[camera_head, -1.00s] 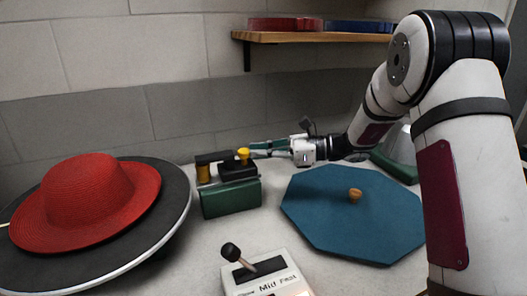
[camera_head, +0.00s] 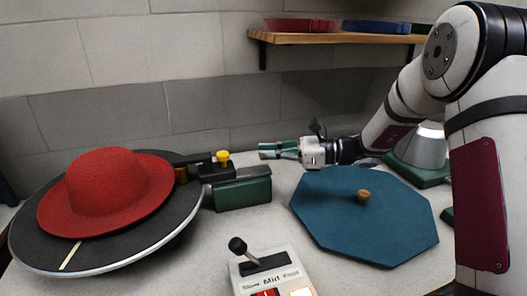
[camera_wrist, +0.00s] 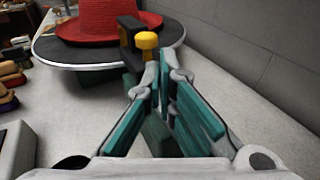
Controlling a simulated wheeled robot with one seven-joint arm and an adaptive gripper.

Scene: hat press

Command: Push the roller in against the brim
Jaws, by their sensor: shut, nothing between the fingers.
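The slide rests on a green block (camera_head: 243,193). The roller is at the right edge of the red hat's brim (camera_head: 160,196); whether they touch I cannot tell. My gripper (camera_head: 263,151) is shut and empty, to the right of the knob with a gap. In the wrist view, the knob (camera_wrist: 146,41) shows just beyond the fingertips (camera_wrist: 166,72), and the hat (camera_wrist: 100,18) lies behind it.
The hat sits on a dark round turntable (camera_head: 110,255) with a pale rim. A lever box (camera_head: 265,272) stands in front. A blue octagonal board (camera_head: 350,220) with a wooden knob lies to the right. A wall shelf (camera_head: 330,38) hangs behind.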

